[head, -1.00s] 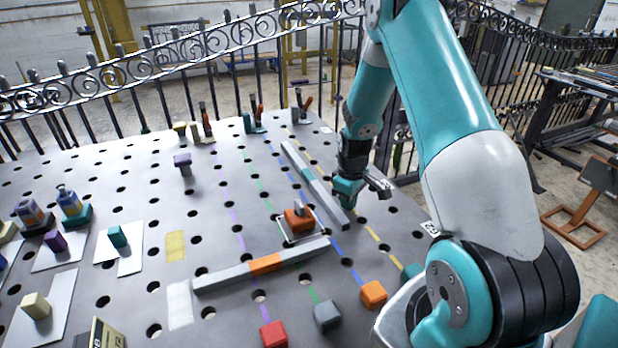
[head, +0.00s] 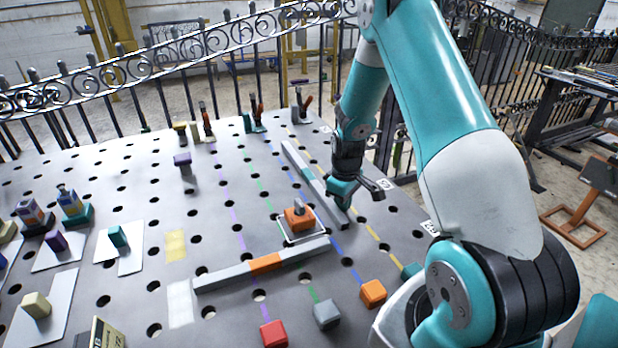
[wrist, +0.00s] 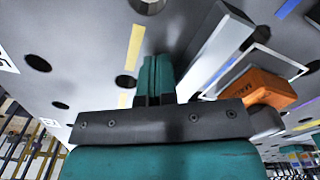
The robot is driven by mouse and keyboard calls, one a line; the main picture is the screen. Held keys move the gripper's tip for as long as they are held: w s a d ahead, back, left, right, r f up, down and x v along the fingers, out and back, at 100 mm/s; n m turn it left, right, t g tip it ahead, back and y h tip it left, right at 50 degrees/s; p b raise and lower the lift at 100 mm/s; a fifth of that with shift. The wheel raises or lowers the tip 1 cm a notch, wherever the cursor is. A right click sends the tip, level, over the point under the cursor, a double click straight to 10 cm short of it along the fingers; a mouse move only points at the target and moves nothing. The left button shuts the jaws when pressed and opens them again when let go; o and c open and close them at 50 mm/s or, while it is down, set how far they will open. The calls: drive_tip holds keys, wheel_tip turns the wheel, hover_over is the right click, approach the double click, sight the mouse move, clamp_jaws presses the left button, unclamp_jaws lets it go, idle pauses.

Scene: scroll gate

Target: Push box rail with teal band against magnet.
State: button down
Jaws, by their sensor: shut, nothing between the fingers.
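The box rail (head: 333,209) is a long grey bar with a teal band (head: 308,174), lying slanted on the table in the head view. In the wrist view the rail (wrist: 226,42) is right of my fingers. The magnet (head: 299,218) is an orange block with a grey knob, left of the rail's near end. The magnet (wrist: 258,88) also shows in the wrist view. A gap separates it from the rail. My gripper (head: 341,202) is shut and empty, low on the rail's right side, near its near end. Its fingers (wrist: 158,64) are together; contact with the rail is unclear.
A second grey rail with an orange band (head: 264,263) lies in front of the magnet. Orange (head: 373,292), grey (head: 327,315) and red (head: 273,333) blocks stand along the front. Clamps stand at the back edge. The table right of the rail is mostly clear.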

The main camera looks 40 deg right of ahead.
sight(329, 207)
drive_tip(key=shift+w+a, duration=0.2)
drive_tip(key=shift+a, duration=0.55)
drive_tip(key=shift+w+a, duration=0.15)
drive_tip(key=shift+a, duration=0.55)
drive_tip(key=shift+w+a, duration=0.2)
drive_tip(key=shift+a, duration=0.55)
drive_tip(key=shift+d, duration=0.15)
drive_tip(key=shift+s+d, duration=0.15)
drive_tip(key=shift+d, duration=0.4)
drive_tip(key=shift+s+d, duration=0.15)
drive_tip(key=shift+d, duration=0.35)
drive_tip(key=shift+r, duration=0.1)
wheel_tip(329, 207, up, 8)
drive_tip(key=p, duration=0.6)
drive_tip(key=shift+p, duration=0.35)
